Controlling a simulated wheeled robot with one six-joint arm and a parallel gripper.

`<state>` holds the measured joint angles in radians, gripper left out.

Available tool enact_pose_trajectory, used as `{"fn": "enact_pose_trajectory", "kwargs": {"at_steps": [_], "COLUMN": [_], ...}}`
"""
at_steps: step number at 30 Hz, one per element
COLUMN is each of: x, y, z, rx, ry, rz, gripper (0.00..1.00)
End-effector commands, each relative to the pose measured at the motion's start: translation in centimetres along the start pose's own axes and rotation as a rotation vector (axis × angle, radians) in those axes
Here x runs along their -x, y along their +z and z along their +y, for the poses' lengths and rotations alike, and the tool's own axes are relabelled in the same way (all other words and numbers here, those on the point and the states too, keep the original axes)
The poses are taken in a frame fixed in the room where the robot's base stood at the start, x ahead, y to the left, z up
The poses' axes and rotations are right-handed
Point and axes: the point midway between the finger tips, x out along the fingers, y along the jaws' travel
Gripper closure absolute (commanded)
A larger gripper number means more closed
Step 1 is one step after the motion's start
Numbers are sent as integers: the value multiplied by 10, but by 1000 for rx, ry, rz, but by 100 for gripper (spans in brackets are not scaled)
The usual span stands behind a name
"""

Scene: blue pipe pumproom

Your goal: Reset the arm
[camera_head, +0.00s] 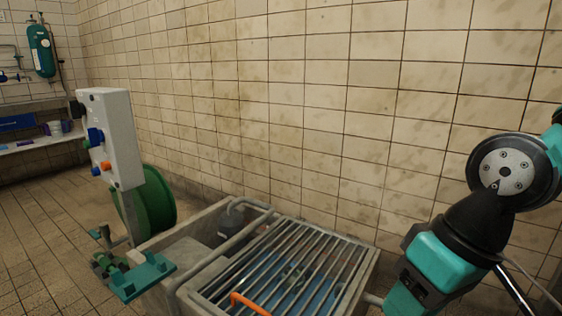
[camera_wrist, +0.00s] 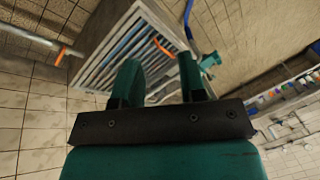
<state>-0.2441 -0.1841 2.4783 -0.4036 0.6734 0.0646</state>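My gripper (camera_wrist: 158,60) shows in the wrist view with its two teal fingers apart and nothing visible between them. A grey grating lies beyond the fingers in that view, and I cannot tell the exact gap to it. In the head view my teal and black arm is bent at the right side, in front of the tiled wall. The gripper itself does not show in the head view.
A concrete basin (camera_head: 190,250) with a metal grating (camera_head: 300,262) and an orange handle (camera_head: 248,303) stands low in front. A white control box (camera_head: 110,138), green reel (camera_head: 150,205) and teal bracket (camera_head: 142,277) are left. A tiled wall (camera_head: 330,110) stands behind.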

Motion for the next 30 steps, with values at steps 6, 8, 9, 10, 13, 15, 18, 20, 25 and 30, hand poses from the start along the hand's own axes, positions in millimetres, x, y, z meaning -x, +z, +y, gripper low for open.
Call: {"fn": "enact_pose_trajectory", "kwargs": {"at_steps": [6,8,9,10,13,15,18,20,25,30], "x": [36,48,57,63,88,108,143,166,228,290], "y": [36,34,32,30,25,20,13,9,-4,-16], "z": [-37,-40,-42,-44,-51,-57,-67,-74,-92,-109], "rx": [156,153,153,152,151,150,150,149,149,148], "ry": [-52,-52,-52,-52,-51,-51,-51,-51,-50,-50], "rz": [-28,-29,-28,-28,-27,-27,-27,-26,-26,-26], "gripper": [62,62,62,62,62,62,62,62,62,62]}}
